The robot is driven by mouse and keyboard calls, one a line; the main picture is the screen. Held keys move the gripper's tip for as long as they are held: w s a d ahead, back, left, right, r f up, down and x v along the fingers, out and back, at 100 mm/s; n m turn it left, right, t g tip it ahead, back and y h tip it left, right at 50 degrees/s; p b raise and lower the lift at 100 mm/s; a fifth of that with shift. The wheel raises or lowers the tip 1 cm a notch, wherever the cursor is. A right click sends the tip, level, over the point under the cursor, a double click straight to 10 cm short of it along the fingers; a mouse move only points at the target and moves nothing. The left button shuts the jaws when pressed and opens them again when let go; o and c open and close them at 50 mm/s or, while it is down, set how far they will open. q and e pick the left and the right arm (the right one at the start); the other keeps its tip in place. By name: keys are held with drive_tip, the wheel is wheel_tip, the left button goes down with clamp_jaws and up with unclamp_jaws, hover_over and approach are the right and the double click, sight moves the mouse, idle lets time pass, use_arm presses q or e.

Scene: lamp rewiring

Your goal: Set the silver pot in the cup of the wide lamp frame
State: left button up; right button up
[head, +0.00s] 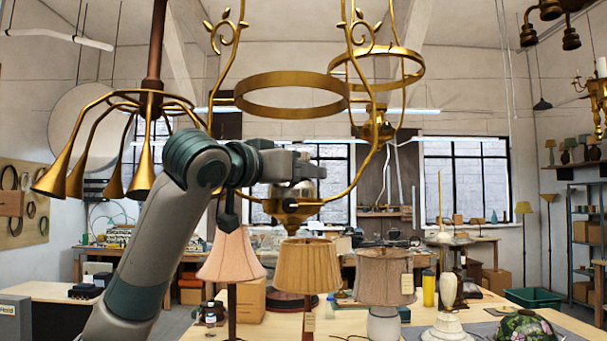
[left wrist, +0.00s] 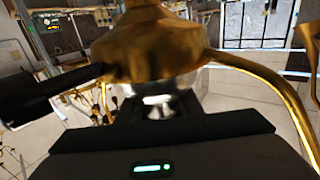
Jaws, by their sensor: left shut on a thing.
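The wide lamp frame (head: 291,112) hangs in the middle of the head view, a brass ring with curved arms running down to a brass cup (head: 291,211). The silver pot (head: 308,188) is directly above the cup, its lower part meeting the cup's rim in the picture. I cannot tell if it is fully seated. My left gripper (head: 308,170) is shut on the pot's upper part, reaching in from the left. In the left wrist view the silver pot (left wrist: 160,85) shows between my gripper and the blurred brass cup (left wrist: 160,45). My right gripper is not in view.
A second, smaller brass frame (head: 376,53) hangs just right. A brass multi-arm lamp (head: 125,100) hangs at left, close behind my left arm. Below, several shaded lamps, including a pink one (head: 231,257), stand on the bench (head: 260,328).

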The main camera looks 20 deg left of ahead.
use_arm(q)
drive_tip(key=shift+f, duration=0.15)
idle(0.4)
drive_tip(key=o, duration=1.4)
drive_tip(key=shift+c, duration=0.2)
drive_tip(key=shift+s, duration=0.1)
drive_tip(key=shift+s+a+f+b, duration=0.1)
drive_tip(key=shift+s+a+b, duration=0.05)
drive_tip(key=shift+s+b, duration=0.35)
drive_tip(key=b+v, duration=0.8)
drive_tip(key=v, duration=0.8)
